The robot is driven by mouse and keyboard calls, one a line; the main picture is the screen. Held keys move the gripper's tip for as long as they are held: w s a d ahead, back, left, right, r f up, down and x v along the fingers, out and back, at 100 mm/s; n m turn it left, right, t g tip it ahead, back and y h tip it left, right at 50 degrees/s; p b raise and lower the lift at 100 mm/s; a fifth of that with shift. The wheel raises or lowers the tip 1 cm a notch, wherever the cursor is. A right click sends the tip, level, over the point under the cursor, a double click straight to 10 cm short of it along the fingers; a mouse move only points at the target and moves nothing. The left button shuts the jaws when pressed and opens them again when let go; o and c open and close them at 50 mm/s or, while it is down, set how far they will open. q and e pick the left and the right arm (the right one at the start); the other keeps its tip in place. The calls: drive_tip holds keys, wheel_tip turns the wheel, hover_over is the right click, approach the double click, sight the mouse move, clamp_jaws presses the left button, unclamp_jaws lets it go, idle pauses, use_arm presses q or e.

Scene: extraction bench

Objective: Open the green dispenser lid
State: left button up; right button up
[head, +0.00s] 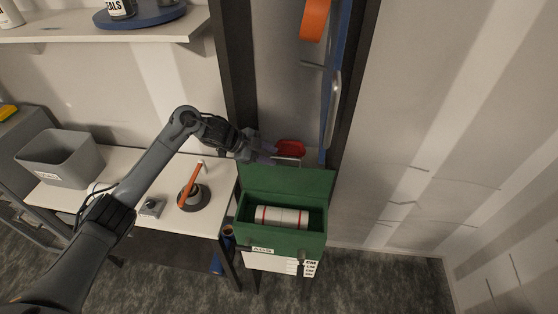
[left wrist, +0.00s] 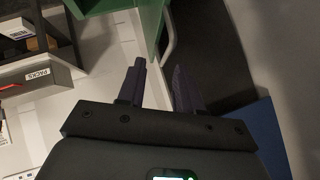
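The green dispenser (head: 283,238) is at the lower centre of the head view. Its green lid (head: 285,181) stands raised at the back, and the box is open, with a white roll with red stripes (head: 281,217) inside. My left gripper (head: 272,150) is just behind and above the lid's top edge. In the left wrist view its two dark fingers (left wrist: 157,75) are apart with nothing between them. A pale curved bar (left wrist: 170,35) lies just beyond the fingertips, beside a green surface (left wrist: 150,14). My right gripper is not in view.
A white table (head: 120,205) at left holds a grey bin (head: 62,158) and an orange-handled tool on a dark round base (head: 193,197). A dark upright frame with a blue edge and an orange item (head: 314,18) rises behind the dispenser. A shelf (head: 110,30) is upper left.

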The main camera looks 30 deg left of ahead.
use_arm(q)
drive_tip(key=shift+v, duration=1.35)
drive_tip(key=shift+f, duration=0.1)
